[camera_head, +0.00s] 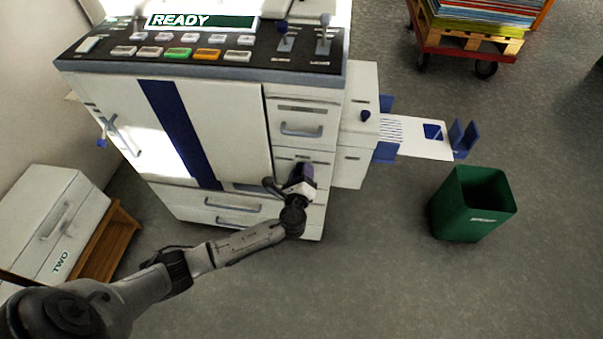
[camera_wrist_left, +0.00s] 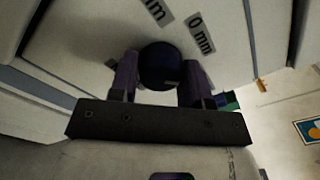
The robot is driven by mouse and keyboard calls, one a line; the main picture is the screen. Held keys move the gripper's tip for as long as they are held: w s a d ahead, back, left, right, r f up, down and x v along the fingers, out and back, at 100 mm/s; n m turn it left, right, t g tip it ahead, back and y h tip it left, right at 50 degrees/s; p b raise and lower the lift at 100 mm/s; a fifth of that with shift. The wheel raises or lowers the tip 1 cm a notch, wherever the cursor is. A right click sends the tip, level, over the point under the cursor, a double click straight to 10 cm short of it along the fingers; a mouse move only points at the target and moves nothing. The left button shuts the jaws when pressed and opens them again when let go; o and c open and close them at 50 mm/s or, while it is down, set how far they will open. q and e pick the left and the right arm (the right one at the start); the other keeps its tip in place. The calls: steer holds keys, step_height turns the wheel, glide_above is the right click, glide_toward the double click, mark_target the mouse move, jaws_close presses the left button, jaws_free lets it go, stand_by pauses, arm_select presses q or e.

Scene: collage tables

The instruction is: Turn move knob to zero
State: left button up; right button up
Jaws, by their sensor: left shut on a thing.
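A round dark blue knob (camera_wrist_left: 160,60) sits on the pale front panel of the printing machine in the left wrist view. My left gripper (camera_wrist_left: 158,72) has one finger on each side of it and is shut on it. A label reading "0 mm" (camera_wrist_left: 201,33) is up and right of the knob; another label ending in "m" (camera_wrist_left: 157,11) is cut off at the top. A small light mark shows on the knob's lower right. In the head view my left gripper (camera_head: 302,173) is at the machine's lower right front and hides the knob. My right gripper is out of view.
The large white machine (camera_head: 225,110) has a control panel reading "READY" (camera_head: 195,21) on top and drawers with handles (camera_head: 300,130). A green bin (camera_head: 474,204) stands to its right. A white box marked "TWO" (camera_head: 50,225) is at left. The floor in front is clear.

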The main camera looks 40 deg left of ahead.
arm_select(q)
steer(key=n+b, duration=0.3)
steer(key=n, duration=0.5)
steer(key=shift+d, duration=0.1)
steer(key=shift+n, duration=0.3)
steer(key=shift+n+b, duration=0.3)
steer(key=o, duration=0.9)
